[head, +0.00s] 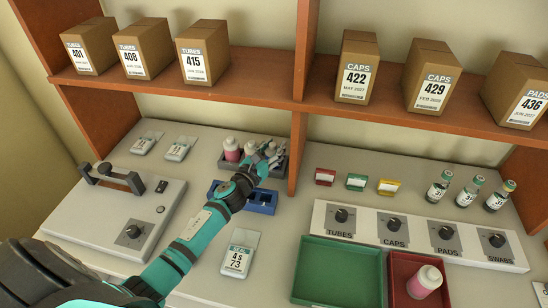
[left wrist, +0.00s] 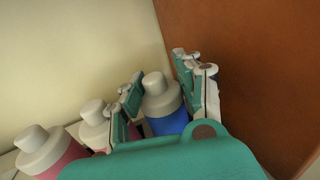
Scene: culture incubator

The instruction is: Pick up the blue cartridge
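The blue cartridge (left wrist: 160,101), a blue bottle with a pale grey cap, stands in the left wrist view between the two fingers of my left gripper (left wrist: 160,82). The fingers are spread on either side of it, with a thin gap at the left finger; contact on the right is unclear. In the head view my left gripper (head: 268,155) is at the dark rack (head: 279,172) at the back, and it hides the blue cartridge there. Two pink cartridges stand to the left, one at the rack's left end (head: 232,151). My right gripper is out of view.
A brown upright divider (head: 299,150) stands close to the right of the rack. A blue tray (head: 262,202) lies in front, partly under my arm. A green tray (head: 338,272) and a red tray (head: 402,268) with a pink bottle (head: 424,282) are at front right.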

